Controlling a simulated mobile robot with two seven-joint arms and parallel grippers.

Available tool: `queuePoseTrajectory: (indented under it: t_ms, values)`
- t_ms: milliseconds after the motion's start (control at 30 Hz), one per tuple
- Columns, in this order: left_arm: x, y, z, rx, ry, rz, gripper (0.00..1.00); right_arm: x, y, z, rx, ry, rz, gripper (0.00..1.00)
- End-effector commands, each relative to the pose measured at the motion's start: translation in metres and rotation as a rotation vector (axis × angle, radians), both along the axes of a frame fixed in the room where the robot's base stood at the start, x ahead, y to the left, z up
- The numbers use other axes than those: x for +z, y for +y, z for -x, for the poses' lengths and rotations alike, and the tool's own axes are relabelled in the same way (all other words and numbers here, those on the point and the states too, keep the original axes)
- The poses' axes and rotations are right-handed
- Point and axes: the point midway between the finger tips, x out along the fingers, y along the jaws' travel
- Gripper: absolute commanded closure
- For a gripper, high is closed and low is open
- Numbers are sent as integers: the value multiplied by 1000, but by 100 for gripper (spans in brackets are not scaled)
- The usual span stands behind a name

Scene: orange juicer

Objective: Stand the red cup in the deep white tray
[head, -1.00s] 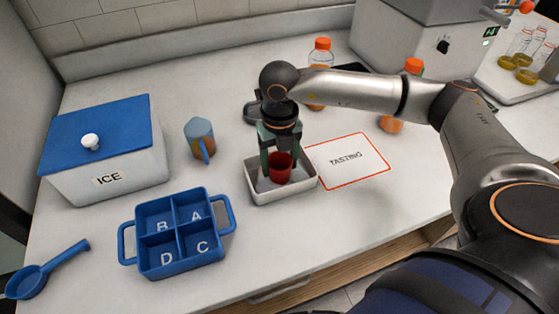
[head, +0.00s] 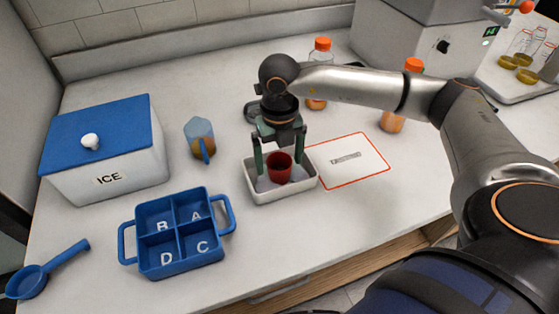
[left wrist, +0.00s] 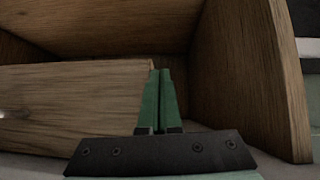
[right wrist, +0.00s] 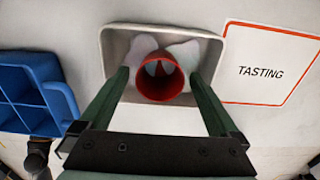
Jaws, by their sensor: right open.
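The red cup (head: 279,168) stands upright inside the deep white tray (head: 285,196) on the counter. In the right wrist view the cup (right wrist: 160,84) shows its open mouth, with the tray (right wrist: 118,52) around it. My right gripper (head: 279,170) is open, pointing down over the tray, with one finger on each side of the cup and gaps between. Its fingers also show in the right wrist view (right wrist: 160,75). My left gripper (left wrist: 159,72) shows only in the left wrist view, its two green fingers together with nothing between them, near wooden panels.
A white mat marked TASTING (head: 347,162) lies right of the tray. A blue divided caddy (head: 180,268), a blue scoop (head: 27,284), an ice box (head: 108,186) and a blue-topped jug (head: 200,140) are to the left. Orange-capped bottles (head: 320,52) stand behind.

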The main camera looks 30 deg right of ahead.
Motion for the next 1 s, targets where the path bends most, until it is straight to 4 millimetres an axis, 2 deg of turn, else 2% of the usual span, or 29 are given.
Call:
queuePoseTrajectory:
  t_ms: [300,500,667,1000]
  values:
    - [-2,2,1,3,4,-4,100,70,0,-1,1,-4,-1,3]
    - [-3,4,2,5,8,-6,100,99,1,0,1,-2,-1,3]
    - [-3,4,4,6,10,-6,100,108,0,0,1,0,-1,3]
    - [-3,4,4,6,10,-6,100,108,0,0,1,1,-1,3]
